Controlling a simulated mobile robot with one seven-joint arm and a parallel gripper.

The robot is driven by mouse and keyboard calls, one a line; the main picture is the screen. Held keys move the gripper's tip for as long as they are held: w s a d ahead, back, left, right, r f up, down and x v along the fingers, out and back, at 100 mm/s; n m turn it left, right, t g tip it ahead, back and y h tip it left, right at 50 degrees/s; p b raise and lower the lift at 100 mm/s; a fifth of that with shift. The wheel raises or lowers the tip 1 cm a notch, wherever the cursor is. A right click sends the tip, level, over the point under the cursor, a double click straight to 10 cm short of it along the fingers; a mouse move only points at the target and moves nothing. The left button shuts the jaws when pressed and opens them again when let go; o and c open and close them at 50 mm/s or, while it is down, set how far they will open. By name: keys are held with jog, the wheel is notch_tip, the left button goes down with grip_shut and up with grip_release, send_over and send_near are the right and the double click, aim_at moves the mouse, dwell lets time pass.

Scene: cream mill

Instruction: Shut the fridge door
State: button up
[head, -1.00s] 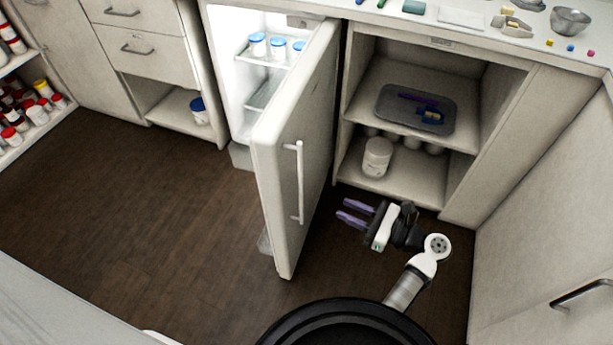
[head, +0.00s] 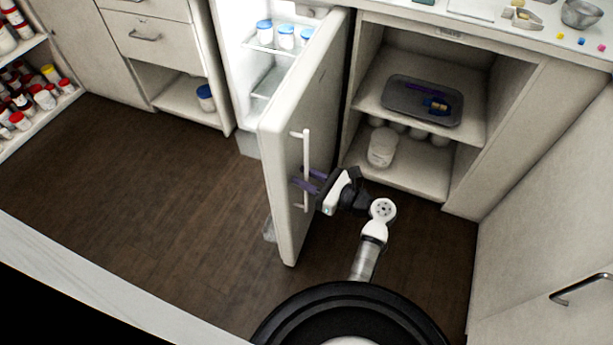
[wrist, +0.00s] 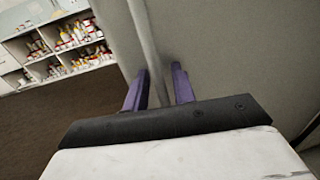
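The fridge door (head: 285,150) is a pale panel standing wide open, with the lit fridge interior (head: 240,75) showing to its left. A vertical white bar handle (head: 306,150) is on its outer face; the bar also shows in the wrist view (wrist: 143,40). My gripper (head: 308,181) is at the lower part of the handle, its purple fingers pointing at the door. In the wrist view, my gripper (wrist: 159,82) has its fingers apart, with the bar running down into the gap between them. Whether either finger touches the bar or door, I cannot tell.
Blue-lidded jars (head: 286,36) stand on the fridge shelf (head: 270,80). An open cabinet (head: 470,95) with a grey tray (head: 400,98) and a white jar (head: 382,147) is right of the door. The dark floor (head: 150,180) left of the door is clear.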

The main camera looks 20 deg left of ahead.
grip_shut()
jog(key=shift+a, duration=0.1)
